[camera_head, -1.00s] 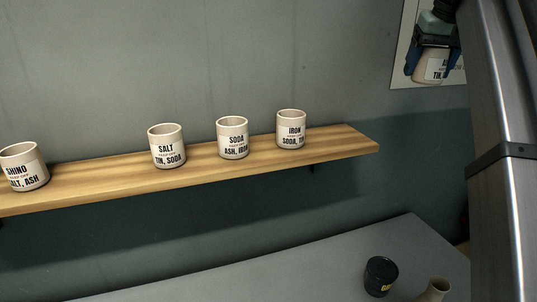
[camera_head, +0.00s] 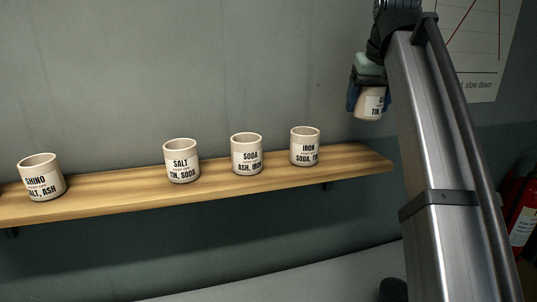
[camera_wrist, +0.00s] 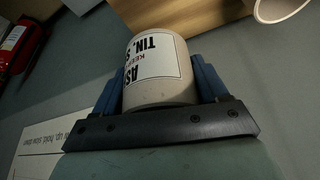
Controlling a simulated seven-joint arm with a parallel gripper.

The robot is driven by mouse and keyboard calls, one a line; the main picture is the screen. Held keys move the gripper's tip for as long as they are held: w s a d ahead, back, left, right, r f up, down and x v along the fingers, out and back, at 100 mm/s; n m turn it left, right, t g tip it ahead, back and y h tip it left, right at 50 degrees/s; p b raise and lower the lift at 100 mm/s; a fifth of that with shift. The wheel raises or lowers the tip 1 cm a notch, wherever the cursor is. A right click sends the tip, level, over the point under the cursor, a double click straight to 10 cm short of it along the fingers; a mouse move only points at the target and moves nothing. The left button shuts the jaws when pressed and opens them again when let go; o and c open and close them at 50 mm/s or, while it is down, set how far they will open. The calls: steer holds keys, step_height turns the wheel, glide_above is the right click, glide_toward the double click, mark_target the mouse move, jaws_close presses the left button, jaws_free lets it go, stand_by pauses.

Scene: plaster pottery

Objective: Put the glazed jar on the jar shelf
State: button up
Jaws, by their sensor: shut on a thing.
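My gripper (camera_head: 368,104) points down, its blue fingers shut around a cream jar (camera_head: 369,106). In the wrist view the jar (camera_wrist: 158,85) sits between the fingers, its white label partly readable: "AS…", "KEEP", "TIN, S…". The jar hangs upright in the air, above the right end of the wooden shelf (camera_head: 345,166) in the head picture; I cannot tell its distance from the shelf. Similar labelled jars stand upright on the shelf: SHINO (camera_head: 41,178), SALT (camera_head: 181,161), SODA (camera_head: 247,154) and IRON (camera_head: 305,147).
A wide bare stretch lies between SHINO and SALT, and a shorter one right of IRON. SALT, SODA and IRON stand apart by small gaps. A dark container (camera_head: 393,290) shows on the grey table (camera_head: 345,280) below. A fire extinguisher (camera_head: 525,215) is at the right.

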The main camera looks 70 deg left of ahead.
mark_target(374, 108)
steer(key=shift+f, duration=4.95)
steer(key=shift+f, duration=0.2)
steer(key=o, duration=1.1)
steer(key=v, duration=1.2)
steer(key=shift+r, duration=0.2)
